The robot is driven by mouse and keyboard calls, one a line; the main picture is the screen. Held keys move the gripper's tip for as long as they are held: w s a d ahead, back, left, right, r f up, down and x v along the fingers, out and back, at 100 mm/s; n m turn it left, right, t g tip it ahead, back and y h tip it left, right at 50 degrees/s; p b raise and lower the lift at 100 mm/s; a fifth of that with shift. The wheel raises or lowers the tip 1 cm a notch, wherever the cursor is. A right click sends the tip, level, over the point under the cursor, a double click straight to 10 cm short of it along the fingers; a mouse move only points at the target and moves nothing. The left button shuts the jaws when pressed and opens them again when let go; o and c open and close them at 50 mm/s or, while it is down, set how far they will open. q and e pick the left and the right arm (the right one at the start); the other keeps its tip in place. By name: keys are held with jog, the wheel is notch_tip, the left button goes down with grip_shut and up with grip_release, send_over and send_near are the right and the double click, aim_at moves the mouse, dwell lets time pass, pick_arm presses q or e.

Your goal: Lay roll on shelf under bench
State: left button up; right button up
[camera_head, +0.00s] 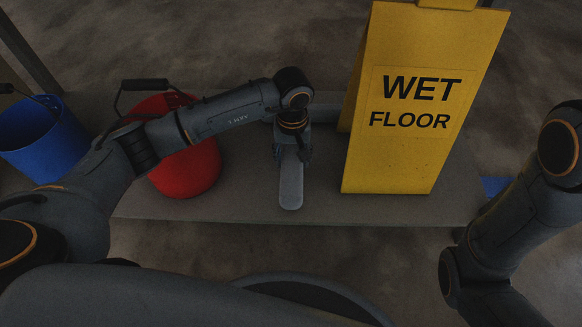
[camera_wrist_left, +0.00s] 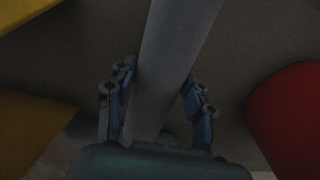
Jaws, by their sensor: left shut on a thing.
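A long grey roll (camera_head: 291,188) with a rounded near end is in my left gripper (camera_head: 292,152). In the left wrist view the roll (camera_wrist_left: 172,70) runs between the two fingers of that gripper (camera_wrist_left: 160,100), one on each side. My left arm hides the roll's far part in the head view. The grey bench (camera_head: 250,208) lies below the roll; I cannot tell whether the roll touches its top. The shelf under the bench cannot be made out. My right arm shows at the right of the head view, but its gripper is out of the picture.
A yellow wet floor sign (camera_head: 395,150) stands on the bench to the right of the roll. A red bucket (camera_head: 190,172) stands to the left, partly behind my left arm. A blue bucket (camera_head: 42,145) is at the far left. Floor shows in front of the bench.

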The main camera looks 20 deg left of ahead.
aim_at(291, 165)
pick_arm(q)
jog(key=f+b, duration=0.3)
jog(key=f, duration=0.1)
jog(key=shift+w+a+b, duration=0.25)
jog(key=shift+b, duration=0.05)
jog(key=shift+r, duration=0.15)
jog(key=o, duration=1.2)
jog(key=shift+f, duration=0.2)
jog(key=shift+r, duration=0.1)
